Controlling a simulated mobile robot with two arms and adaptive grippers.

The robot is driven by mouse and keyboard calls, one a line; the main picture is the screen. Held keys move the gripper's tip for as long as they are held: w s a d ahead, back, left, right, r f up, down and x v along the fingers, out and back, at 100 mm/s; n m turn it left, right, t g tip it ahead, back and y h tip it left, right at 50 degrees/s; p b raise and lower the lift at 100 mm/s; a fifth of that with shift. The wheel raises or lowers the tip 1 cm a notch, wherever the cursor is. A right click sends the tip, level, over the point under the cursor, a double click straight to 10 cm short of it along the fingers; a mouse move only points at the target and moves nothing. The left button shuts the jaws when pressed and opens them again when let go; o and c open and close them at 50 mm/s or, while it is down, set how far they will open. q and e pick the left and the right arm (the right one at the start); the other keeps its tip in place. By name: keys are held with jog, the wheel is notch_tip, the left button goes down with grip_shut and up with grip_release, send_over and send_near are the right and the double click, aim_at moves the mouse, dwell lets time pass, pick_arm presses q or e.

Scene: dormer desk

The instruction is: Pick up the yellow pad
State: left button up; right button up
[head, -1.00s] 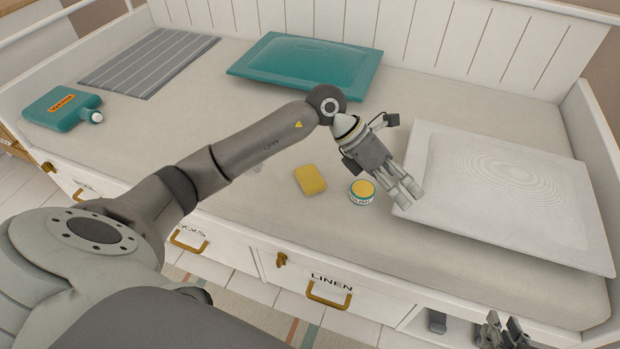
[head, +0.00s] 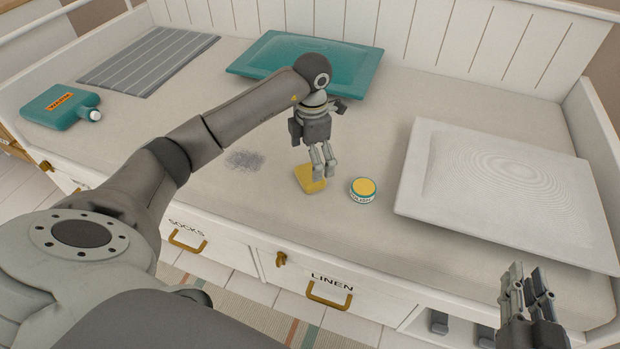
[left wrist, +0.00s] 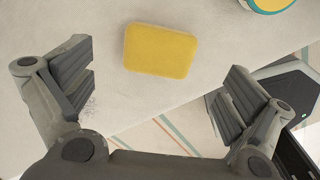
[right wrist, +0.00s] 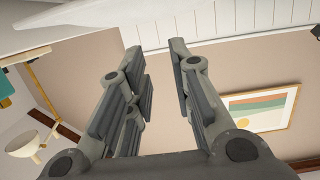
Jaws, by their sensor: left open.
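The yellow pad (head: 308,185) lies flat on the light mattress near its front edge. My left gripper (head: 324,172) is just above it, fingers pointing down and hiding part of its right side in the head view. In the left wrist view the pad (left wrist: 160,51) shows whole, ahead of the widely parted, empty fingers. My right gripper (head: 530,290) is at the bottom right of the head view, far from the pad. In the right wrist view its fingers (right wrist: 156,52) are partly apart with nothing between them.
A polish tin (head: 363,190) with a yellow lid stands close right of the pad. A dark smudge (head: 245,160) marks the mattress to the left. A white cushion (head: 425,190) lies right, a teal cushion (head: 250,60) behind, a teal bottle (head: 55,108) far left.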

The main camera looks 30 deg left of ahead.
aim_at(310, 173)
pick_arm(q)
notch_tip(310, 173, down, 6)
jog(key=shift+s+a+r+b, duration=0.15)
jog(key=shift+r+b, duration=0.1)
jog(key=shift+b, duration=0.7)
pick_arm(e)
notch_tip(310, 173, up, 9)
jog(key=a+t+y, duration=0.1)
jog(key=t, duration=0.4)
jog(key=shift+a+t+y, duration=0.15)
jog(key=shift+t+y, duration=0.15)
pick_arm(q)
jog(key=c, duration=1.1)
jog(key=shift+r, duration=0.15)
